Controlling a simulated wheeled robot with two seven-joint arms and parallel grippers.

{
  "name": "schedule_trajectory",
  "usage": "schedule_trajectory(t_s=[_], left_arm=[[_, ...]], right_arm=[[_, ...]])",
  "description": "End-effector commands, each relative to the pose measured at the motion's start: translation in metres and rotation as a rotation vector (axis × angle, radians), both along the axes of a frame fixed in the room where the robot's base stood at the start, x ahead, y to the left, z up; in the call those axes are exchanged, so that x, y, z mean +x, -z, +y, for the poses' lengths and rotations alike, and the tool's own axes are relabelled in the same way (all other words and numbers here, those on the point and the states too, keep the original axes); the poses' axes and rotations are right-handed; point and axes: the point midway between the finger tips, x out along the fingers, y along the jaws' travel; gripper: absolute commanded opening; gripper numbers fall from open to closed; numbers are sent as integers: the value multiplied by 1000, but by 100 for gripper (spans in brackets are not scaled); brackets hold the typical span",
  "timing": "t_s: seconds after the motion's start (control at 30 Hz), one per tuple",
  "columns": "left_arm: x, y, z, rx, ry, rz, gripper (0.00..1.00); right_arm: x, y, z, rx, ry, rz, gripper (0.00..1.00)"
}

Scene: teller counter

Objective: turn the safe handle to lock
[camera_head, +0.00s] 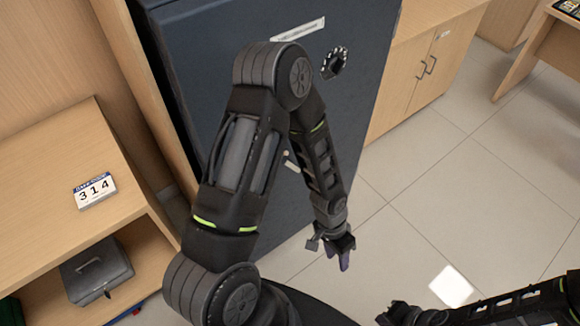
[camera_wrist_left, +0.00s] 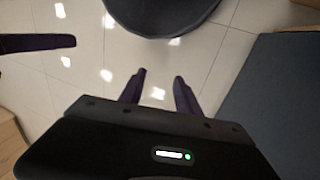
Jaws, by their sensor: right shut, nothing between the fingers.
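The dark blue safe (camera_head: 365,110) stands upright with its door facing right. A black dial with white marks (camera_head: 335,62) is on the upper door. A small pale metal part (camera_head: 291,162), perhaps the handle, shows lower down, mostly hidden behind my left arm. My left gripper (camera_head: 345,262) hangs low in front of the door, pointing down, apart from the dial and that part. Its fingers are apart and empty in the left wrist view (camera_wrist_left: 159,82). My right gripper (camera_head: 384,317) is shut and empty at the bottom edge, partly cut off, well away from the safe.
A wooden desk (camera_head: 60,190) at left holds a date block (camera_head: 94,190); a grey cash box (camera_head: 97,270) sits on the shelf below. A wooden cabinet (camera_head: 425,65) stands beyond the safe. The tiled floor (camera_head: 470,170) at right is clear.

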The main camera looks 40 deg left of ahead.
Motion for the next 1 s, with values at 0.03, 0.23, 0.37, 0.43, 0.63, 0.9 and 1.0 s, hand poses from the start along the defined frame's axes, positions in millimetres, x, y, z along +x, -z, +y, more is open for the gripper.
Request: schedule_trajectory(t_s=[0.03, 0.23, 0.37, 0.43, 0.63, 0.9, 1.0], left_arm=[[27, -4, 24, 64, 101, -20, 39], [110, -67, 149, 446, 416, -3, 39], [138, -112, 202, 631, 480, 28, 39], [144, -126, 216, 678, 491, 40, 39], [145, -132, 222, 701, 497, 47, 39], [144, -127, 223, 698, 496, 49, 39], [143, -119, 227, 697, 495, 51, 39]], right_arm=[[0, 7, 0, 1, -1, -1, 0], [1, 17, 1, 3, -2, -4, 0], [2, 19, 1, 4, -2, -6, 0], [2, 20, 1, 4, -2, -7, 0], [2, 19, 1, 5, -2, -7, 0], [2, 18, 1, 4, -2, -7, 0], [2, 17, 1, 4, -2, -7, 0]])
